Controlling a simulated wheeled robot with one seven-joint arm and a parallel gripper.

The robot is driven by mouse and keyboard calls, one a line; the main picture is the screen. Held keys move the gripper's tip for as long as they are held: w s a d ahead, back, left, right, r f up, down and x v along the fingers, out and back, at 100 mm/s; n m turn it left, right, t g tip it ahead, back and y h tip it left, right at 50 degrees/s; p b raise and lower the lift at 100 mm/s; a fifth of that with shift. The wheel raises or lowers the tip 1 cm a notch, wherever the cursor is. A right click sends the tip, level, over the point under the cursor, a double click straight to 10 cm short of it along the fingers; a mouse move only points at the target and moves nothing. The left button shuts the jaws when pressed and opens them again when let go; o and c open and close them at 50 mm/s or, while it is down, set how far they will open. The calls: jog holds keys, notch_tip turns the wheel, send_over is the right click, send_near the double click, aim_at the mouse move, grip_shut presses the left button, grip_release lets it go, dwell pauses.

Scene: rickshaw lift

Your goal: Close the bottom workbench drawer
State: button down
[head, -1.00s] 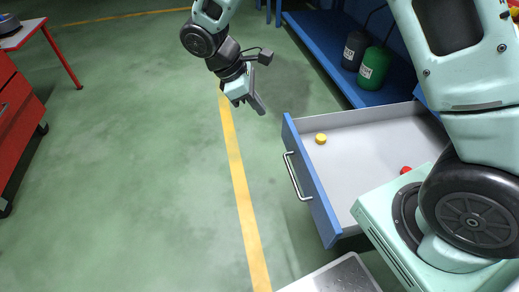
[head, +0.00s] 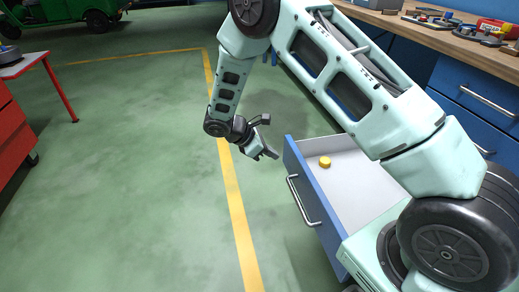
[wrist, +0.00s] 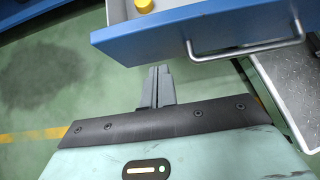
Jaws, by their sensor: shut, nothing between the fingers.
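The bottom workbench drawer (head: 345,163) stands pulled out, with a blue front (head: 313,205) and a light grey inside. Its metal bar handle (head: 303,202) is on the outer face, and it also shows in the wrist view (wrist: 255,48). A yellow round object (head: 325,162) lies in the drawer. My gripper (head: 273,154) is in front of the drawer, near the far end of its front, apart from it. In the wrist view my gripper (wrist: 159,72) is shut and empty, with the blue front just beyond the fingertips. My arm hides part of the drawer.
The workbench top (head: 420,28) with tools is at the upper right, above closed blue drawers (head: 480,100). A red cabinet (head: 12,125) and a red-legged table (head: 30,62) stand at the left. The green floor with a yellow line is clear before the drawer.

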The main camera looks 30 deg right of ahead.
aim_at(293, 156)
jog(key=shift+s+d+f+b, duration=0.1)
jog(key=shift+s+d+b, duration=0.1)
jog(key=shift+d, duration=0.5)
jog(key=shift+s+d+f+b, duration=0.1)
jog(key=shift+s+d, duration=0.15)
jog(key=shift+d, duration=0.5)
jog(key=shift+s+d+f+b, duration=0.1)
jog(key=shift+s+d+b, duration=0.1)
jog(key=shift+d, duration=0.5)
jog(key=shift+d+r, duration=0.1)
